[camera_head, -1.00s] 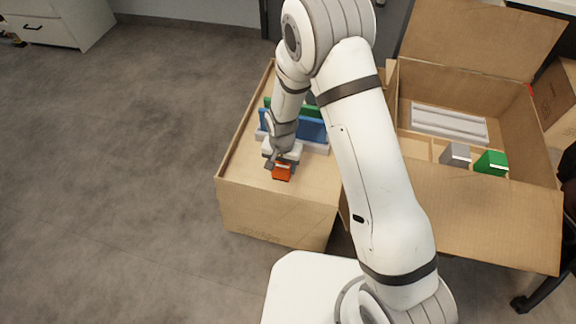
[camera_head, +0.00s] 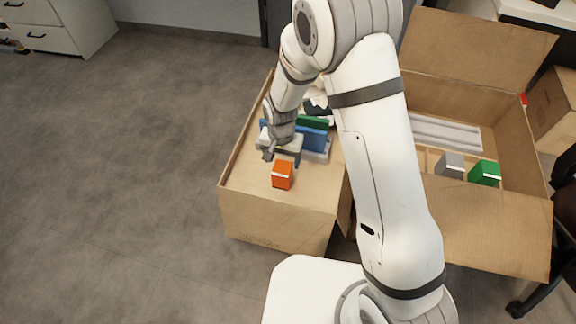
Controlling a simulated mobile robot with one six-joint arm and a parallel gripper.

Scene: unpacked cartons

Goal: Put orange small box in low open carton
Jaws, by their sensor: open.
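The orange small box (camera_head: 282,175) stands upright near the front of the left carton (camera_head: 270,217). That carton is low, with a raised rim along its left side. My gripper (camera_head: 283,157) is open and empty, just behind and above the orange box, and looks clear of it. My wrist hides part of the items behind the box.
Blue (camera_head: 312,138) and green (camera_head: 312,121) items lie behind my gripper in the left carton. The right carton (camera_head: 490,225) is open and holds a grey box (camera_head: 449,165), a green box (camera_head: 485,172) and a pale ridged piece (camera_head: 445,133). The floor at left is clear.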

